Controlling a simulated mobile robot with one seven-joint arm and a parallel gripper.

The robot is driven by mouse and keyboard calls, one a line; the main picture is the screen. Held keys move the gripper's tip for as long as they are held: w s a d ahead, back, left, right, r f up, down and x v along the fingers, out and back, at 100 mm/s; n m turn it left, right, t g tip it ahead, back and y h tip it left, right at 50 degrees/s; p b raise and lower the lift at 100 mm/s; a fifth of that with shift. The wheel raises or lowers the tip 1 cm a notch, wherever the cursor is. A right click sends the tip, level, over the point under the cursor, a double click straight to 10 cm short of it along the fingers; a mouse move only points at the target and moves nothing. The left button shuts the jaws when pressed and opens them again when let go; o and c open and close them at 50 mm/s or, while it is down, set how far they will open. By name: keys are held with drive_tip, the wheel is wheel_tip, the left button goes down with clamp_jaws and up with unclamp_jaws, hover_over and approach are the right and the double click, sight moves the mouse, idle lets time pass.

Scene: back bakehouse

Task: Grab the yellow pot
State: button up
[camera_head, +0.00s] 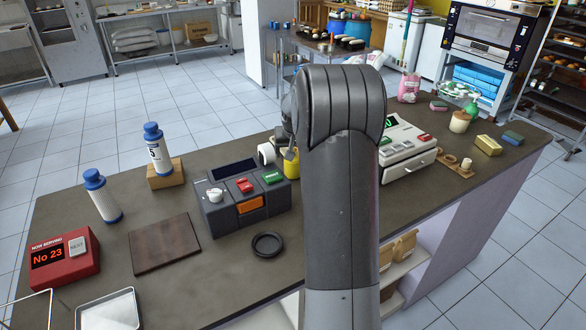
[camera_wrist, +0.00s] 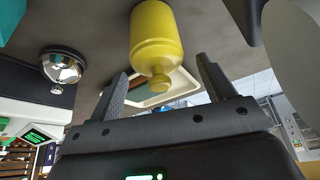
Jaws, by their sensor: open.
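The yellow pot (camera_head: 291,165) stands on the counter behind the dark control box. My grey arm hides its right side in the head view. In the wrist view the yellow pot (camera_wrist: 157,38) appears upside down, with a rounded shoulder and a small knob towards my gripper. My gripper (camera_wrist: 162,70) is open, one finger to each side of the pot's knob end in the picture. No contact shows. In the head view my gripper is mostly hidden by my arm, just above the pot.
A white cash register (camera_head: 403,148) stands to the right. In the wrist view a shiny bell (camera_wrist: 62,66) is left of the pot. A black ring (camera_head: 267,244) lies nearer.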

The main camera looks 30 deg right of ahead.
drive_tip(key=shift+x, duration=0.85)
drive_tip(key=c, duration=1.5)
drive_tip(key=shift+c, duration=0.6)
drive_tip(key=shift+r, duration=0.15)
